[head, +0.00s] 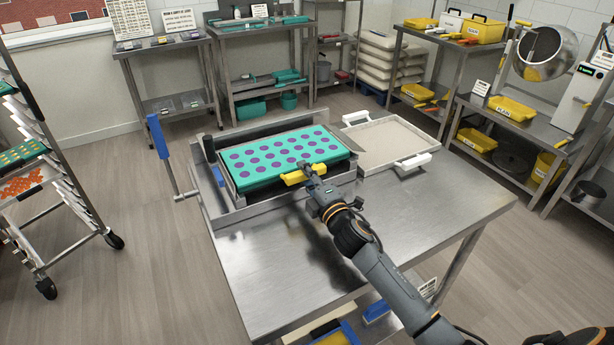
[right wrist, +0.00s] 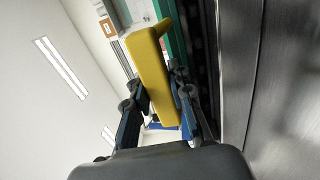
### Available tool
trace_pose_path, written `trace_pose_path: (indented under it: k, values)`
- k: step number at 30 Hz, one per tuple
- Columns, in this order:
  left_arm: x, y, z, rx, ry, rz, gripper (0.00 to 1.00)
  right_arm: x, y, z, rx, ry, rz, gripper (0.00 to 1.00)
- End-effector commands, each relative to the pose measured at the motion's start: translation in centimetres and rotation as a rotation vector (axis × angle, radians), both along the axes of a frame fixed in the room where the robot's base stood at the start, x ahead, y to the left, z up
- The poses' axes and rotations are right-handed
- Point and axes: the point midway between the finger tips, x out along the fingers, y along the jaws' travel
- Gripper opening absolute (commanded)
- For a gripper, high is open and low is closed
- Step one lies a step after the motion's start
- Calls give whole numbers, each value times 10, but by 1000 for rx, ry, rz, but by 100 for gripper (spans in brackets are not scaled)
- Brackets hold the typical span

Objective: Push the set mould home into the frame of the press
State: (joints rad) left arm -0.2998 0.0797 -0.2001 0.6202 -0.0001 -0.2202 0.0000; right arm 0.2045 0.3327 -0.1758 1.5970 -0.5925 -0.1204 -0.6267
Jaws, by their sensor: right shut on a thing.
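The set mould (head: 290,155) is a teal slab with rows of purple rounds. It sits in or on the metal frame of the press (head: 228,206) on the steel table; whether it is fully seated I cannot tell. My right gripper (head: 308,174) is at the mould's near edge, shut on a yellow handle (head: 290,180) there. In the right wrist view the yellow handle (right wrist: 152,75) lies between the two fingers, with a teal edge beside it. My left gripper is not in view.
A blue-gripped lever (head: 158,137) stands at the press's left. A white-handled tray (head: 395,143) with pale filling lies right of the press. The table's near part (head: 270,250) is clear. A wheeled rack (head: 40,200) stands at the left, and shelves with yellow bins at the right.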

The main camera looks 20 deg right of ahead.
Motion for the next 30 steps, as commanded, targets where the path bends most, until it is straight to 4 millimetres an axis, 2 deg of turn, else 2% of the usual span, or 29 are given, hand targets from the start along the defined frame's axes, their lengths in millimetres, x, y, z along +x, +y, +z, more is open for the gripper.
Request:
trace_pose_path:
  k: [10,11,14,15,25,30]
  values:
    - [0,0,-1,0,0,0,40,3,0,2,0,-4,1,0]
    - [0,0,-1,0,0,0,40,3,0,2,0,-4,1,25]
    - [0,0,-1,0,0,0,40,3,0,2,0,-3,1,46]
    - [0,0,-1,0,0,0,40,3,0,2,0,-3,1,49]
    - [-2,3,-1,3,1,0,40,0,0,-2,0,3,-1,49]
    - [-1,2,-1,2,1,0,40,-22,-2,-4,-1,3,-1,49]
